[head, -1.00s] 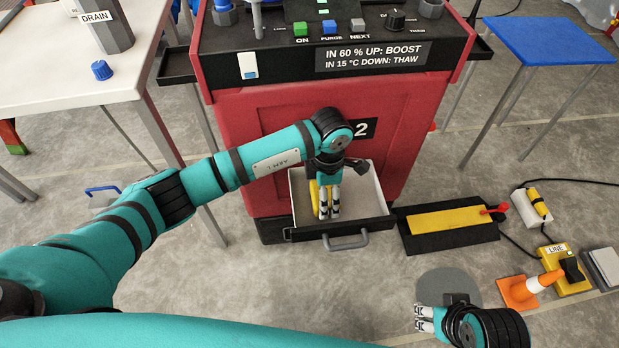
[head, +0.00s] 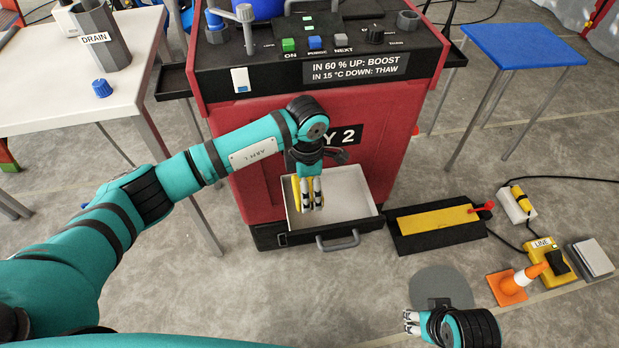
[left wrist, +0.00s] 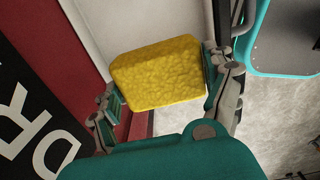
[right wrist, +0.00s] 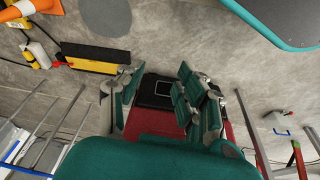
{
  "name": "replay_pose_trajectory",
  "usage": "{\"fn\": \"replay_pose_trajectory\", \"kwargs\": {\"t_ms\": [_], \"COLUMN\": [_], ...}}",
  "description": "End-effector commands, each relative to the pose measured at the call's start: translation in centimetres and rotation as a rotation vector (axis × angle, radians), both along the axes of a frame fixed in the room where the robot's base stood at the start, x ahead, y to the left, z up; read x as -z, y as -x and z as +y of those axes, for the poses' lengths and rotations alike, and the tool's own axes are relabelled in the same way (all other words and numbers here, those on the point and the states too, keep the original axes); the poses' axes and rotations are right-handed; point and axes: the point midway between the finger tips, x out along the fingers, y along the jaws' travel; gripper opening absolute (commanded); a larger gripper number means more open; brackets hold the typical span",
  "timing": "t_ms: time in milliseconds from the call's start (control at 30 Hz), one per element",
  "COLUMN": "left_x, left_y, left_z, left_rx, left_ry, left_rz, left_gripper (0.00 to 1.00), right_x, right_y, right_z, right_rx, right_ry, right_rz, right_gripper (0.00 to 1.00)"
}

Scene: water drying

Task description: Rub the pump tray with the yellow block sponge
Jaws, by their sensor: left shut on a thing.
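The pump tray (head: 352,190) is a white, shallow, pulled-out drawer at the foot of the red machine, with a grey handle. My left gripper (head: 312,207) is over the left part of the tray, pointing down, shut on the yellow block sponge (head: 296,194). In the left wrist view the sponge (left wrist: 158,75) sits between both fingers, with the white tray (left wrist: 150,22) behind it. I cannot tell whether the sponge touches the tray floor. My right gripper (head: 410,323) is empty and open, low at the front right; its spread fingers show in the right wrist view (right wrist: 158,92).
The red machine (head: 400,130) stands behind the tray. A black and yellow floor plate (head: 437,220), an orange cone (head: 520,280) and a yellow LINE box (head: 548,265) lie at right. A white table (head: 60,80) stands left, a blue table (head: 525,48) right.

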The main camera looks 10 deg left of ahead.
Motion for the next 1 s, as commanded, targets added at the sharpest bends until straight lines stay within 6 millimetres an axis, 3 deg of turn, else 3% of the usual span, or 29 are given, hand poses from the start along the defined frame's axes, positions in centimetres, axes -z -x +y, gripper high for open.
{"fn": "replay_pose_trajectory", "kwargs": {"t_ms": [533,1000], "left_x": [-2.5,-2.6], "left_y": [-0.7,-0.7], "left_z": [0.9,0.9], "left_rx": [-0.006,-0.006], "left_ry": [-0.001,-0.001], "left_rz": [-0.001,0.0], "left_gripper": [0.58,0.58], "right_x": [4.7,5.2], "right_y": [-0.4,-0.4], "right_z": [0.2,0.2], "right_rx": [-0.004,-0.005], "right_ry": [0.001,0.0], "right_rz": [0.026,0.028], "right_gripper": [0.36,0.36]}}
